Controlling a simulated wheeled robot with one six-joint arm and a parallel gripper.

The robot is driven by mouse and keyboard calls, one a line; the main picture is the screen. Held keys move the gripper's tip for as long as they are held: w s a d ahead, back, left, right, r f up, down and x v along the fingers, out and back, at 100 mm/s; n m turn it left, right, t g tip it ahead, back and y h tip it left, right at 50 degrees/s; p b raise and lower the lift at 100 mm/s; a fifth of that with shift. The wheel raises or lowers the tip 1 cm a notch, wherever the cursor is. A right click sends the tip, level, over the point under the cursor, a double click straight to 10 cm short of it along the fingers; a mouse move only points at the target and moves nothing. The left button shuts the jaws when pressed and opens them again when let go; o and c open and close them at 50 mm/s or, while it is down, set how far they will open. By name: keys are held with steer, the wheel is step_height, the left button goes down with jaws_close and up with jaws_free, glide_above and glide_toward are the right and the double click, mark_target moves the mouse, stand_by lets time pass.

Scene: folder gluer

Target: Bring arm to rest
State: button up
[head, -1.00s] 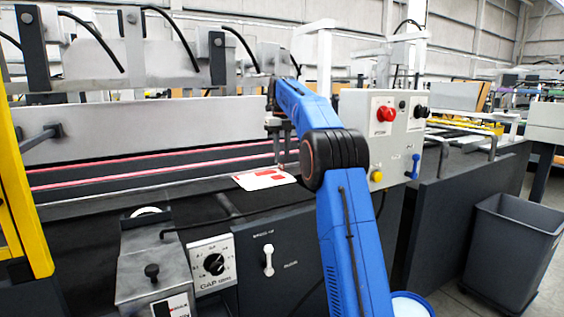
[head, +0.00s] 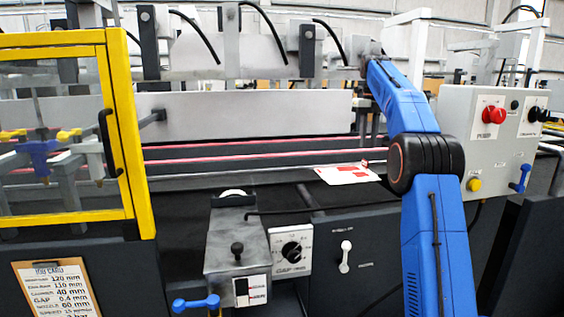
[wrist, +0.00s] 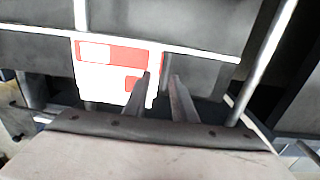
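My blue arm rises in front of the machine in the head view and bends over it, with its black elbow joint at the right of the card. My gripper is mostly hidden behind the arm there. In the wrist view my gripper (wrist: 160,77) shows two grey fingers with a gap between their tips, and I see nothing clamped between them. A white card with red print (head: 345,174) lies at the machine's front edge below the gripper. In the wrist view the card (wrist: 95,72) is beyond and left of the gap, partly covered by the left finger.
A control box (head: 492,135) with a red knob stands right of the arm. A yellow-framed guard (head: 132,130) and a clipboard (head: 58,290) are at left. The gap dial (head: 292,250), a grey metal unit (head: 237,240) and a blue-handled valve (head: 197,303) are on the front.

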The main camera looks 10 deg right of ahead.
steer(key=s+a+n+t, duration=0.1)
steer(key=s+a+n, duration=0.3)
steer(key=s+n, duration=0.3)
steer(key=s+a+f+n+t, duration=0.1)
steer(key=s+a+n, duration=0.4)
steer(key=s, duration=0.5)
steer(key=s+a+n, duration=0.4)
steer(key=s+n, duration=0.2)
steer(key=s, duration=0.2)
steer(key=s+a+f+n+t, duration=0.1)
steer(key=s+a+f+n, duration=0.2)
steer(key=s+f+n, duration=0.5)
steer(key=s+a+f+n+t, duration=0.1)
steer(key=s+a+f+n, duration=0.2)
steer(key=s+f+n, duration=0.6)
steer(key=s+f, duration=0.7)
steer(key=s, duration=0.4)
steer(key=shift+s+a+f+t, duration=0.2)
steer(key=shift+a+f+t, duration=0.1)
steer(key=shift+t, duration=0.1)
steer(key=shift+a, duration=0.15)
